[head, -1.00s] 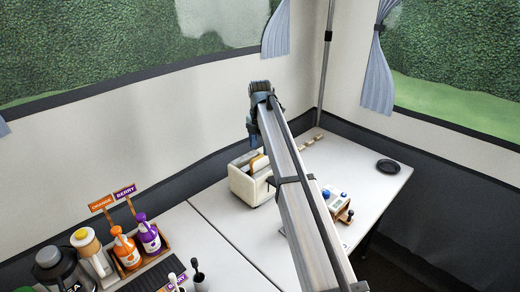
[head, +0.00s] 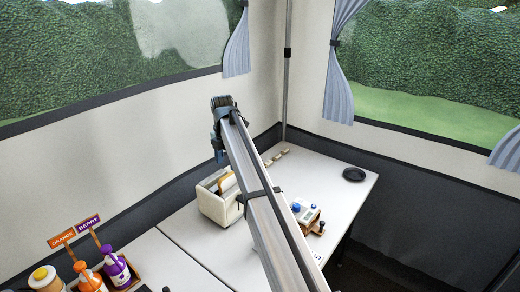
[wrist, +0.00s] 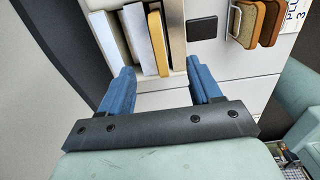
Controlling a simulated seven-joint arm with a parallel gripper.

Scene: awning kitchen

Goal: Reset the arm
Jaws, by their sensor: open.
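My arm (head: 262,215) reaches out over the table in the head view. My gripper (wrist: 163,78) is open, with its two blue fingers apart and nothing between them in the wrist view. In the head view it hangs at the far end of the arm, above and behind a cream box (head: 212,206). In the wrist view the box (wrist: 177,28) lies just beyond the fingertips, with upright white, grey and yellow-edged slabs in it. I cannot tell the exact gap between fingers and box.
A small device with a blue knob (head: 298,208) and a round black dish (head: 354,174) stand on the table (head: 330,170). Orange (head: 90,281) and purple (head: 116,270) bottles stand at lower left. A wire rack (wrist: 234,22) holds brown slabs. Tent walls close the back.

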